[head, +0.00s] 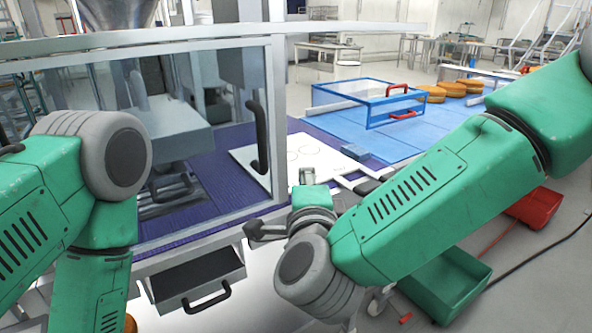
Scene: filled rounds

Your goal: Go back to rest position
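My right arm reaches in from the right, and its wrist is low in the middle. My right gripper (284,226) is by the front edge of the purple work surface, outside the glass. It is seen from behind and partly hidden by its own wrist, so its opening is unclear. I see nothing held in it. My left arm is bent at the left edge, in front of the glass. Its lower link runs down out of the picture, and its gripper is out of view.
A glass guard with a black handle (257,138) encloses a machine. A white plate (300,157) lies on the purple surface. A blue-framed clear box (369,103) and several orange-brown rounds (453,89) are behind. A drawer (197,279) and green crate (446,284) are low.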

